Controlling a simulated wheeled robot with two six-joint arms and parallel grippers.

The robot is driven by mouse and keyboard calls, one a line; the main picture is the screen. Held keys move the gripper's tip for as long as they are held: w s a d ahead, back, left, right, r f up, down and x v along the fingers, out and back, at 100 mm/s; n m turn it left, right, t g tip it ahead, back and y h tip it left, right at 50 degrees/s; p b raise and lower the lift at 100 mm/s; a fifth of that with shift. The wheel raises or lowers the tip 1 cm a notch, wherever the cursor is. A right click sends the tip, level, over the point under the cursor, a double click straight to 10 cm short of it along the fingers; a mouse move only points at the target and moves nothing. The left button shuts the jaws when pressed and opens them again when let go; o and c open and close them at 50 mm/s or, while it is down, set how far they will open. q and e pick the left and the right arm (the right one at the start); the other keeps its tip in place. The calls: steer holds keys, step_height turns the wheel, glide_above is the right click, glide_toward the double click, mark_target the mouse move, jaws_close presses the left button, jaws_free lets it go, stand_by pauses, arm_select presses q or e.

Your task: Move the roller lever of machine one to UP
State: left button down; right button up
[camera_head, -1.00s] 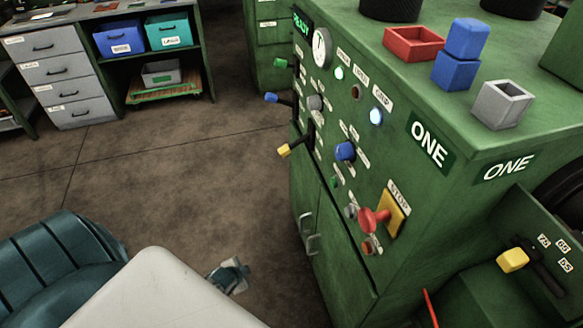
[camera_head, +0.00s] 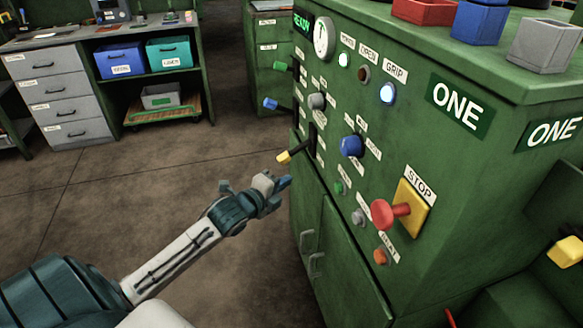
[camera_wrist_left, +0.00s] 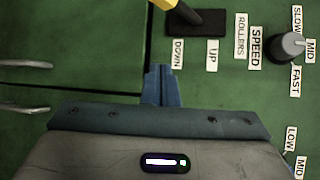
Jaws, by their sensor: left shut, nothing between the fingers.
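The roller lever has a yellow knob (camera_head: 284,157) on a dark stem and sticks out of the green front of machine one (camera_head: 385,235), slanting down and outward in the head view. In the left wrist view its yellow knob (camera_wrist_left: 163,14) is cut by the top edge, beside a dark slot (camera_wrist_left: 208,24) with DOWN, UP and ROLLERS labels. My left gripper (camera_head: 286,182) is shut and empty just below the knob, close to the panel. Its blue fingertips (camera_wrist_left: 162,82) show together in the wrist view, apart from the knob. My right gripper is out of view.
A blue lever (camera_head: 271,103) and a green lever (camera_head: 280,66) stick out above. A blue knob (camera_head: 352,146) and red stop button (camera_head: 384,213) protrude to the right. Door handles (camera_head: 311,255) sit below. The floor to the left is clear.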

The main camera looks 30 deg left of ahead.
mark_target(296, 151)
arm_select(q)
steer(key=b+x, duration=0.1)
steer(key=x, duration=0.9)
steer(key=shift+f, duration=0.1)
steer(key=shift+s+a+r, duration=0.15)
steer(key=shift+a, duration=0.5)
steer(key=shift+s+a+r, duration=0.1)
steer(key=shift+s+a, duration=0.05)
steer(key=shift+a, duration=0.5)
steer(key=shift+s+a+r, duration=0.15)
steer(key=shift+a, duration=0.5)
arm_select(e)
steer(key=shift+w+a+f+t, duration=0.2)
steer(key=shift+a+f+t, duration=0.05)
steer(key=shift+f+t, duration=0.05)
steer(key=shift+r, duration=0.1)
arm_select(q)
steer(key=shift+s+a+r+g+p, duration=0.1)
steer(key=shift+r+g+p, duration=0.2)
steer(key=shift+p, duration=0.35)
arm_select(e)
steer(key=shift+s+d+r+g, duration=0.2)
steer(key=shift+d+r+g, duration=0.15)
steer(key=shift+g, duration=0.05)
arm_select(q)
steer(key=shift+m+p, duration=0.3)
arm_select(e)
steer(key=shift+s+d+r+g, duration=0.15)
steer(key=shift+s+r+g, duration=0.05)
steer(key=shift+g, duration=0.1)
